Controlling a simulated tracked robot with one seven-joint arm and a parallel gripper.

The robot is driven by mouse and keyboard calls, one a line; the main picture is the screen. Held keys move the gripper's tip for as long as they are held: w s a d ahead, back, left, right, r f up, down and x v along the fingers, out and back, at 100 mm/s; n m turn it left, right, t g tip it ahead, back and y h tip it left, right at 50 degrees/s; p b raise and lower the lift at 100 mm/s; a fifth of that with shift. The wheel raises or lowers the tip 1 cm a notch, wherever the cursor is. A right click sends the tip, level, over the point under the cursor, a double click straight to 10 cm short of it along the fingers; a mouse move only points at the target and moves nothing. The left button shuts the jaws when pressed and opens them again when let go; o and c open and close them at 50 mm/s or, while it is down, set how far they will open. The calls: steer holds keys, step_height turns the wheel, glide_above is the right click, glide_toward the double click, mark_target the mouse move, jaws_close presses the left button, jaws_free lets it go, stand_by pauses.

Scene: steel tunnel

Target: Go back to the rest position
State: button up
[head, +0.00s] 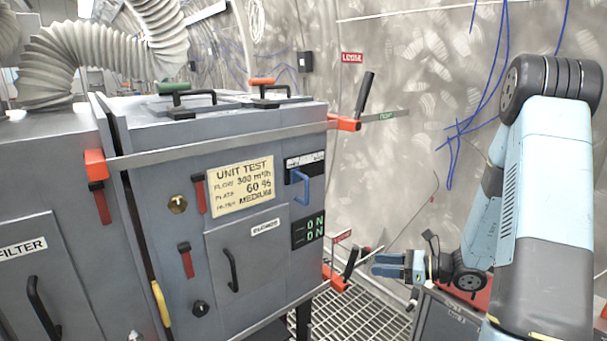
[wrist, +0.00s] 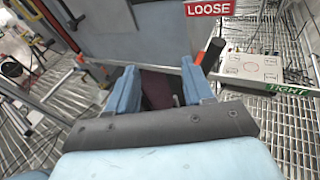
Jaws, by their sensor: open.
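My gripper (head: 375,266) is at the lower right of the grey test cabinet (head: 150,225) in the head view, near the lower clamp lever (head: 350,264). Its blue fingers stand apart in the wrist view (wrist: 160,88). A dark reddish surface shows between them; I cannot tell what it belongs to. I see nothing held. My pale blue arm reaches down on the right of the head view. In the wrist view a lever with an orange and black end (wrist: 212,52) shows just beyond the right finger, and I cannot tell whether they touch.
An upper clamp lever (head: 365,95) stands out at the cabinet's top right. Red LOOSE signs (head: 352,58) and a green TIGHT sign (wrist: 288,90) mark the lever positions. Blue cables (head: 455,150) hang along the curved wall. Grating floor (head: 355,320) lies below.

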steer(key=s+a+r+n+g+h, duration=0.5)
steer(key=s+r+n+g+h, duration=0.15)
steer(key=s+r+n, duration=0.6)
steer(key=s+d+r+n+t+h, duration=0.3)
steer(key=s+r+n+h, duration=0.1)
steer(key=r, duration=0.3)
steer(key=s+d+r+n+t+h, duration=0.2)
steer(key=s+r+n+t+h, duration=0.1)
steer(key=s+r+n, duration=0.3)
steer(key=shift+s+d+r+n+h, duration=0.4)
steer(key=shift+s+n+h, duration=0.05)
steer(key=shift+s+h, duration=0.15)
steer(key=shift+c, duration=0.2)
steer(key=shift+c, duration=0.7)
